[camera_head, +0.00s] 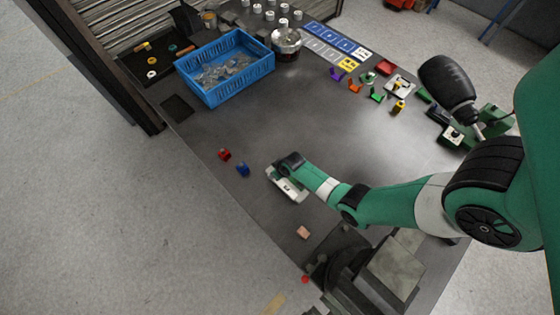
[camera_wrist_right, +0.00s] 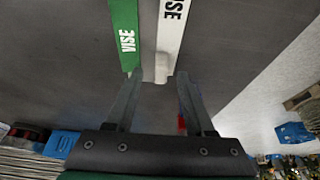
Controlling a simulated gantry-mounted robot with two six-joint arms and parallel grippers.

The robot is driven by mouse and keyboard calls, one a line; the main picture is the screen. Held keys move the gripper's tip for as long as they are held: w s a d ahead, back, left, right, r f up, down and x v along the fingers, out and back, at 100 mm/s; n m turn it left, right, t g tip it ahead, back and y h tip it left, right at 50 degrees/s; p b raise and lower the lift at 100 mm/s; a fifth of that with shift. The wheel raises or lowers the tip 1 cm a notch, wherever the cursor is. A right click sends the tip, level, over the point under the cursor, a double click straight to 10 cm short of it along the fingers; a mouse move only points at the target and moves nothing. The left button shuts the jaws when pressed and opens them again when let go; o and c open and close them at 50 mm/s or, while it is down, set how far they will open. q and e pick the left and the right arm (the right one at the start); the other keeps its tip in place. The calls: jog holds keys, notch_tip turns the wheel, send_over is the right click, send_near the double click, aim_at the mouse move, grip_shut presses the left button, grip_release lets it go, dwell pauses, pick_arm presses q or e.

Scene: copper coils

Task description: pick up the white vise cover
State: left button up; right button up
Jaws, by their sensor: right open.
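The white vise cover (camera_wrist_right: 170,35) is a long white bar with black "VISE" lettering. In the right wrist view its near end lies between and just ahead of my right gripper's fingertips (camera_wrist_right: 159,75). The fingers are apart and hold nothing; whether they touch the cover is unclear. A green bar (camera_wrist_right: 124,35) with white "VISE" lettering lies to its left, parallel, across a dark gap. In the head view the white cover (camera_head: 290,190) lies on the table, partly hidden under my right gripper (camera_head: 282,172). My left gripper is in neither view.
A red block (camera_head: 225,154) and blue block (camera_head: 243,170) lie left of the cover. A pinkish block (camera_head: 303,232) lies nearer the front, by a dark vise (camera_head: 352,262). A blue crate (camera_head: 226,90) stands at the back left. The middle of the table is clear.

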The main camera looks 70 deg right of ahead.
aim_at(280, 185)
grip_shut()
jog(key=shift+r, duration=0.1)
dwell(0.3)
jog(key=shift+r, duration=0.25)
notch_tip(280, 185, up, 3)
jog(key=shift+f+p, duration=0.2)
jog(key=shift+p, duration=0.75)
jog(key=s+a+r+p, duration=0.9)
jog(key=a+p, duration=0.1)
jog(key=shift+a+r+p, duration=0.3)
jog(key=shift+r, duration=0.05)
